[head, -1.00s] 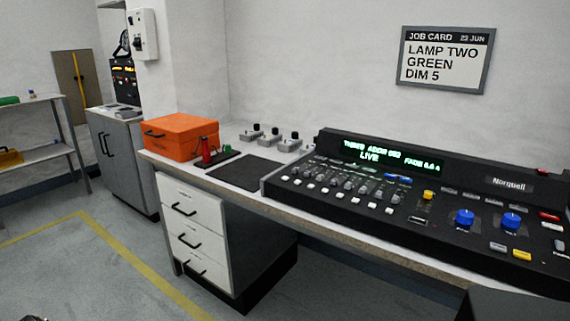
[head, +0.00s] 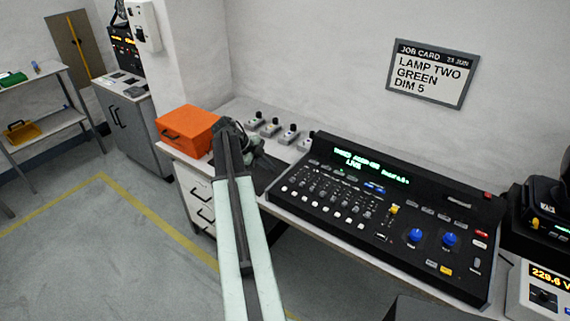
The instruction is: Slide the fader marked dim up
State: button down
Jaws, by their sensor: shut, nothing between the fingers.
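The black lighting console (head: 400,262) stands on the bench. Its left half has rows of small sliders and pale buttons (head: 320,200). The labels are too small to read, so I cannot tell which fader is marked dim. My gripper (head: 262,160) is at the far end of my raised arm, left of the console over the dark mat. It is shut and small in view, partly hidden by the arm. It looks apart from the console's controls.
A job card (head: 432,74) on the wall reads LAMP TWO, GREEN, DIM 5. An orange case (head: 185,130) stands left of my gripper. Several small grey units (head: 270,128) line the back of the bench. Blue knobs (head: 449,239) stand up on the console's right. A meter (head: 541,290) is at far right.

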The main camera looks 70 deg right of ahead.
aim_at(292, 180)
jog(key=b+x, duration=0.8)
jog(key=x, duration=0.2)
jog(key=shift+f, duration=0.1)
